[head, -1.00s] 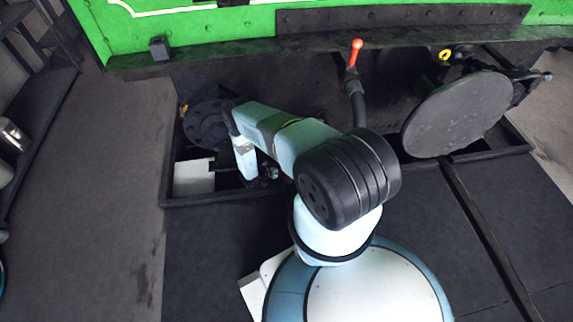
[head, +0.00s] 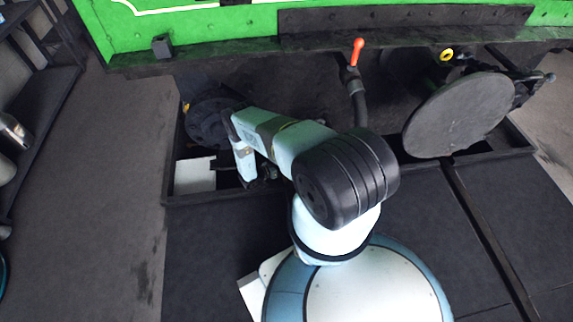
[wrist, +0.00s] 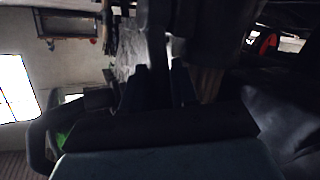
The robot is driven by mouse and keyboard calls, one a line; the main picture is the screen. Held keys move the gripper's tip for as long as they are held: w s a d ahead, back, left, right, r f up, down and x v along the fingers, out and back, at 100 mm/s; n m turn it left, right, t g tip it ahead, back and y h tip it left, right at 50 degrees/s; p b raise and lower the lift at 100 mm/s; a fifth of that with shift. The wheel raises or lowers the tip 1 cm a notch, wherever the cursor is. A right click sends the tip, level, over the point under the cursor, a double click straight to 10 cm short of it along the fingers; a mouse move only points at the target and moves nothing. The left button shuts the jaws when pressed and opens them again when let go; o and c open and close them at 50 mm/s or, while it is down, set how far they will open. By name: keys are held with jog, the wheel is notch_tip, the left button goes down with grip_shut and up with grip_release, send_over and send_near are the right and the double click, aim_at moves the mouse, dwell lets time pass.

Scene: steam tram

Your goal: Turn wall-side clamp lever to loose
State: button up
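I cannot single out the wall-side clamp lever with certainty. In the head view a dark round flange (head: 208,124) sits left of my arm under the green panel, with a small yellow part (head: 186,107) at its left edge. A yellow ring-shaped handle (head: 446,55) shows at the right, above a large round grey plate (head: 462,115). My arm reaches left and bends down into the pit beside the flange. My gripper's dark fingers (wrist: 166,86) show in the wrist view, too dark to tell open from shut or any contact. In the head view the fingers are hidden.
A red-handled lever (head: 357,52) stands upright in the middle. The green panel (head: 230,18) with its dark lower beam overhangs the pit. A white box (head: 194,175) lies in the pit's left corner. Shelving (head: 45,120) stands far left; the floor between is clear.

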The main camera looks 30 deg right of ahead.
jog(key=o, duration=0.3)
jog(key=shift+o, duration=0.2)
jog(key=v, duration=1.3)
jog(key=shift+a+r, duration=0.15)
jog(key=shift+a, duration=0.25)
